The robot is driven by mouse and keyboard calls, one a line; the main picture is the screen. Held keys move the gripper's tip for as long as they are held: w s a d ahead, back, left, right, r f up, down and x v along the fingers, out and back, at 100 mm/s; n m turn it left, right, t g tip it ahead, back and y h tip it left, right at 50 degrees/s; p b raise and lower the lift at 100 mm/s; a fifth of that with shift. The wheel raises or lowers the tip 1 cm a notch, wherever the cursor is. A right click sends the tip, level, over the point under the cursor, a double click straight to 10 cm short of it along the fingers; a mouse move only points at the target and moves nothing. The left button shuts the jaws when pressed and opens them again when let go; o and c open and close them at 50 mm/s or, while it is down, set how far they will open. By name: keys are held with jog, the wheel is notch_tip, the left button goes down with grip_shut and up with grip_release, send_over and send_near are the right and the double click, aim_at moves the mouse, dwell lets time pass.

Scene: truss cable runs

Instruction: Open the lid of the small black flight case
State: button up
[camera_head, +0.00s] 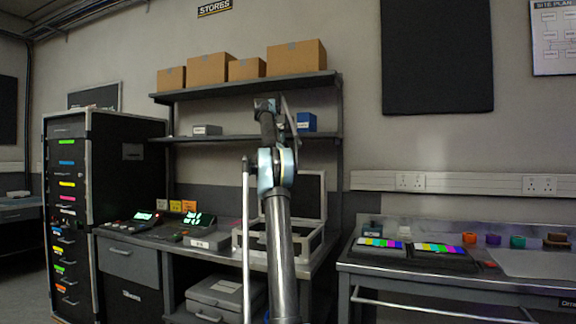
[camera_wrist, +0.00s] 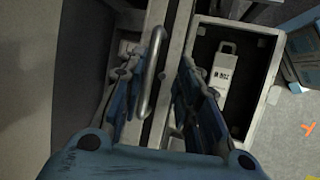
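In the head view a small case (camera_head: 238,241) with pale metal edges stands on the left bench, partly hidden behind my arm. A dark panel with a pale rim (camera_head: 311,190), which looks like its raised lid, stands upright behind it. In the wrist view my gripper (camera_wrist: 160,70) is open, with blue fingers spread. A curved metal handle (camera_wrist: 151,75) shows between the fingers; I cannot tell whether they touch it. Right of it is an open, dark, pale-rimmed box (camera_wrist: 256,35) holding a white lettered item (camera_wrist: 223,75). I cannot tell whether this is the same case.
A tall black rack (camera_head: 115,190) stands left. Consoles (camera_head: 185,222) sit on the left bench, and a grey case (camera_head: 215,297) lies below it. Shelves above hold cardboard boxes (camera_head: 208,69). The right bench (camera_head: 460,281) holds colour-striped panels (camera_head: 437,248) and several coloured rolls.

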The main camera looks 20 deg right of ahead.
jog(key=a+r, duration=0.2)
jog(key=a, duration=1.1)
jog(key=shift+w, duration=0.15)
jog(key=shift+a, duration=0.1)
